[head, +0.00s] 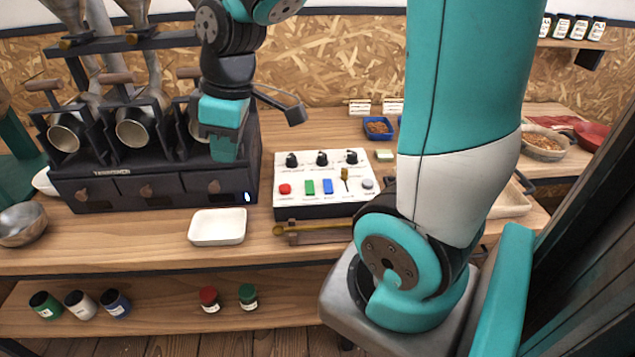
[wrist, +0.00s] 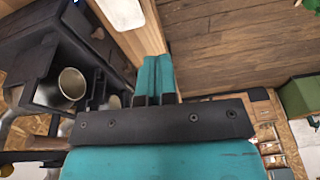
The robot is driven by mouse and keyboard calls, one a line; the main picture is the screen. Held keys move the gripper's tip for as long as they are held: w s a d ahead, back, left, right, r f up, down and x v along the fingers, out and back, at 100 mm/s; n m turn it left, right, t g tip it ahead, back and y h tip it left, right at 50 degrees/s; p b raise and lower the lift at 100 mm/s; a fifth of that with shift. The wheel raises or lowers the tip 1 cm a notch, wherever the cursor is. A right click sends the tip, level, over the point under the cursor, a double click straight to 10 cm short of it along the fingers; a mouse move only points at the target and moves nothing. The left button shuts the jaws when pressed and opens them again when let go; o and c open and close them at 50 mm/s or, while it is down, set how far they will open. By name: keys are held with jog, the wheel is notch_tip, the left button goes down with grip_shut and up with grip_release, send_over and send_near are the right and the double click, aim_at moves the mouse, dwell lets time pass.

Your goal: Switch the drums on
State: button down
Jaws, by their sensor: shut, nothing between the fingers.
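The black roaster (head: 130,188) stands at the left of the bench with three metal drums; the left drum (head: 64,138) and middle drum (head: 133,134) show, and the right one is mostly hidden behind my gripper. A small switch with a pale blue-white mark (head: 247,197) sits at the lower right of the roaster's front. My gripper (head: 224,152) is shut and empty, pointing down in front of the roaster's right side, above that switch. In the wrist view its closed fingers (wrist: 154,75) are beside the roaster, with one drum (wrist: 72,84) at left.
A white control panel (head: 283,201) with knobs, coloured buttons and a lever stands right of the roaster. A white dish (head: 217,228) lies in front. My own arm hides the bench's right middle. Several jars, including a red-lidded one (head: 210,299), stand on the lower shelf.

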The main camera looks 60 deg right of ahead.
jog(key=w+d+f+h+b, duration=0.1)
jog(key=d+f, duration=0.2)
jog(key=d, duration=0.4)
jog(key=w+d+f+h+b, duration=0.1)
jog(key=d+f, duration=0.2)
jog(key=d, duration=0.4)
jog(key=h, duration=0.1)
send_near(309, 183)
jog(key=shift+n+g, duration=0.4)
jog(key=f, duration=0.2)
jog(key=w+f, duration=0.1)
jog(key=f, duration=0.3)
jog(key=shift+w+d+f, duration=0.2)
jog(key=shift+d+f, duration=0.05)
jog(key=shift+d, duration=0.15)
jog(key=shift+f, duration=0.45)
jog(key=shift+w+p, duration=0.1)
jog(key=shift+p, duration=0.2)
